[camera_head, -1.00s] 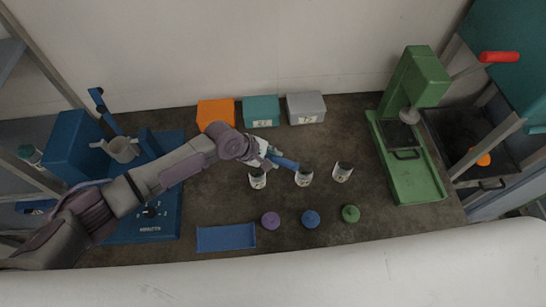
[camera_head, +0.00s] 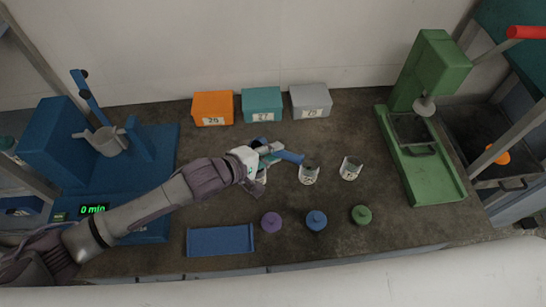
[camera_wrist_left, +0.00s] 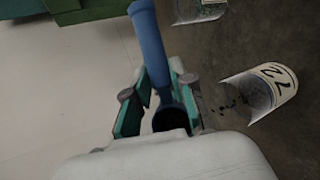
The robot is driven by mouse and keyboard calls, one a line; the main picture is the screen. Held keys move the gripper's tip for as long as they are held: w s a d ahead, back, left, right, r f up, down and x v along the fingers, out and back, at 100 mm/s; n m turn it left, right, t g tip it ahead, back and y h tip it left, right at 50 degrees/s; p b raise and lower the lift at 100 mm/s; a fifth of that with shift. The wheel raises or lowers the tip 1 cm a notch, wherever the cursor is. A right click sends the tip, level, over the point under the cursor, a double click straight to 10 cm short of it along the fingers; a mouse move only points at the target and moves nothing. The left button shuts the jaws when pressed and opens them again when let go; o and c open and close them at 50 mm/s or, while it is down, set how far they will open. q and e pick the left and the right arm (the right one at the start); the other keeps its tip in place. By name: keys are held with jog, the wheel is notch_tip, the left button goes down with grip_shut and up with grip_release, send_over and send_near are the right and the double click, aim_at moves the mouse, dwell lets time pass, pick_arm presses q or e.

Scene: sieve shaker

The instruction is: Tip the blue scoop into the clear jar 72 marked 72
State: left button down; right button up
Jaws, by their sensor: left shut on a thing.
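The blue scoop (camera_head: 290,156) is held by my left gripper (camera_head: 266,152) above the table, among the jars. In the left wrist view the fingers (camera_wrist_left: 160,108) are shut on the scoop (camera_wrist_left: 150,45). Its blue shaft points away and a dark hollow part sits between the fingers. In the head view three clear jars stand in a row: one (camera_head: 260,177) partly hidden by the gripper, a middle one (camera_head: 308,173) and a right one (camera_head: 350,169). Their marks are too small to read.
Purple (camera_head: 271,222), blue (camera_head: 316,220) and green (camera_head: 361,214) lids lie in front of the jars. Orange (camera_head: 212,105), teal (camera_head: 262,103) and grey (camera_head: 310,100) boxes stand behind. A blue tray (camera_head: 221,239), blue machine (camera_head: 55,140) and green press (camera_head: 430,75) flank the area.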

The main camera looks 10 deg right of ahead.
pick_arm(q)
jog(key=shift+s+a+f+m+t+h+b, duration=0.2)
jog(key=shift+m+t+h+b, duration=0.6)
jog(key=shift+b, duration=1.95)
jog(key=shift+s+a+f+m+t+h+b, duration=0.25)
jog(key=shift+t+h+b, duration=0.9)
jog(key=shift+b, duration=1.55)
jog(key=shift+s+d+f+m+t+h+b, duration=0.15)
jog(key=shift+m+t+h+b, duration=0.45)
jog(key=shift+h+b, duration=1.45)
jog(key=shift+a+r+y+b, duration=0.1)
jog(key=shift+r+y+b, duration=0.05)
jog(key=shift+y+b, duration=0.5)
jog(key=y+p, duration=0.1)
jog(key=p, duration=0.2)
jog(key=n+g+y+p, duration=0.1)
jog(key=p, duration=0.3)
jog(key=g+y+p, duration=0.1)
jog(key=p, duration=0.3)
jog(key=shift+w+d+r+n+y, duration=0.2)
jog(key=shift+w+r+n+y, duration=0.05)
jog(key=shift+r+n, duration=0.15)
